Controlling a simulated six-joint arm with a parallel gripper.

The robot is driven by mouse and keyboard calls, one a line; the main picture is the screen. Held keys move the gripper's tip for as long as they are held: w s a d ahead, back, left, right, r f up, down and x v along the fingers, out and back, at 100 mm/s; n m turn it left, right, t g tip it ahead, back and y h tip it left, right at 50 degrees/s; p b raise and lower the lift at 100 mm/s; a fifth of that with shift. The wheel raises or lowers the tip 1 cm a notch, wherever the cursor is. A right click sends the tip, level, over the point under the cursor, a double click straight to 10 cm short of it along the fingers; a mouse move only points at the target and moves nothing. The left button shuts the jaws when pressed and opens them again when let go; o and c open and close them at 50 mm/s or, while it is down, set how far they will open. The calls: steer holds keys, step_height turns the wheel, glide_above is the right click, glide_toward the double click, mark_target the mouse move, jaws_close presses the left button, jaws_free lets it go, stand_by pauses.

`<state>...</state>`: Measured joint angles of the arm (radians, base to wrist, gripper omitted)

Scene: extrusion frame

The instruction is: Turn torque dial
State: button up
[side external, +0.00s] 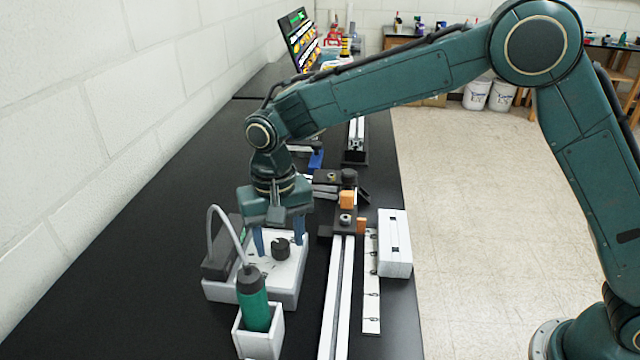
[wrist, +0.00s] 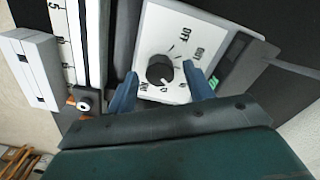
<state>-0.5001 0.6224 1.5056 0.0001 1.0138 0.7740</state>
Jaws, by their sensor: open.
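The torque dial is a round black knob (side external: 281,248) on the top face of a white box (side external: 285,285). In the wrist view the dial (wrist: 159,69) sits on a white panel (wrist: 150,25) with printed marks around it, "OFF" among them. My gripper (side external: 279,243) points down over the panel with its two blue fingers apart. In the wrist view the open fingers (wrist: 160,88) stand on either side of the dial, a little nearer the camera than the knob. I cannot tell whether either finger touches it.
A dark block (side external: 222,255) adjoins the box's left. Rails (side external: 338,290), a ruler strip (side external: 371,300) and a white block (side external: 394,243) lie right.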

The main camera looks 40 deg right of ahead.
mark_target(280, 243)
step_height(280, 243, up, 13)
stand_by(0.6)
steer(key=s+d+r+n+t, duration=0.1)
steer(key=s+d+r, duration=0.3)
steer(key=s+d, duration=0.3)
steer(key=s+d+r+n+t, duration=0.1)
steer(key=s+d+r+t, duration=0.2)
steer(key=d, duration=0.6)
steer(key=s+d+f, duration=0.2)
steer(key=s+d, duration=0.2)
steer(key=s, duration=0.5)
steer(key=s+d+f+n+t, duration=0.1)
steer(key=s+d+f, duration=0.2)
steer(key=s+d, duration=0.2)
steer(key=s, duration=0.3)
steer(key=shift+s+f+t, duration=0.3)
steer(key=shift+s, duration=0.05)
